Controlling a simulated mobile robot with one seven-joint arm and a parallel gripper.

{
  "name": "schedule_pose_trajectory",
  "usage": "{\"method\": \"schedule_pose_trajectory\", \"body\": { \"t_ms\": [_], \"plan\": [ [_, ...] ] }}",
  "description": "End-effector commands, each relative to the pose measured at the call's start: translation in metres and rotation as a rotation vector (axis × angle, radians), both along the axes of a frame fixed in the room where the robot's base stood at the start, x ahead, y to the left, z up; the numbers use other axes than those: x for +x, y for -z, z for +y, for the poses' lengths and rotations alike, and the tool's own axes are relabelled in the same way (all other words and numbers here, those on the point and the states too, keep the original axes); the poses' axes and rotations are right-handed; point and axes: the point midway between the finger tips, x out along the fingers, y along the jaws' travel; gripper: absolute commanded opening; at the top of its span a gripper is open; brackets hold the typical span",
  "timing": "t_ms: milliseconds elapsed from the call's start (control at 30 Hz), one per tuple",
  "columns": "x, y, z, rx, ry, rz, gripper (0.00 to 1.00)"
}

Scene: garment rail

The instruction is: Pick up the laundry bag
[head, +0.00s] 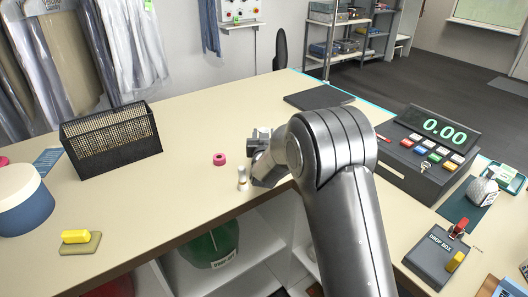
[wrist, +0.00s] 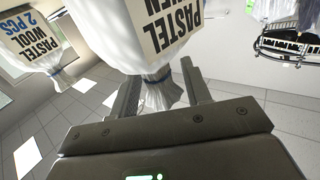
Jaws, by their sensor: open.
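A white laundry bag (wrist: 107,25) with a label reading "PASTEL" and a partly cut-off second word is close in front of my gripper (wrist: 160,72) in the wrist view. Its gathered, blue-tied neck lies between my two open fingers, which stand apart on either side of it. I cannot tell if either finger touches it. A second white bag (wrist: 65,60), labelled "PASTEL WOOL 2 PCS", shows further off at the upper left.
The beige counter (head: 190,195) holds a black basket (head: 113,140), a pink ring (head: 219,159), a small white cylinder (head: 242,178) and a cash register (head: 427,150). A green bag (head: 212,243) sits on the shelf below. Garments (head: 132,45) hang at the back left.

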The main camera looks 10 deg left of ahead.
Motion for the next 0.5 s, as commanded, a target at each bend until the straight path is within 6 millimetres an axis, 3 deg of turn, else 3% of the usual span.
{"method": "schedule_pose_trajectory", "body": {
  "t_ms": [67,500],
  "plan": [
    [-0.0001,-0.0001,-0.0001,0.0,0.0,0.0,0.43],
    [-0.0003,-0.0003,-0.0002,0.0,0.0,0.0,0.07]
  ]
}}
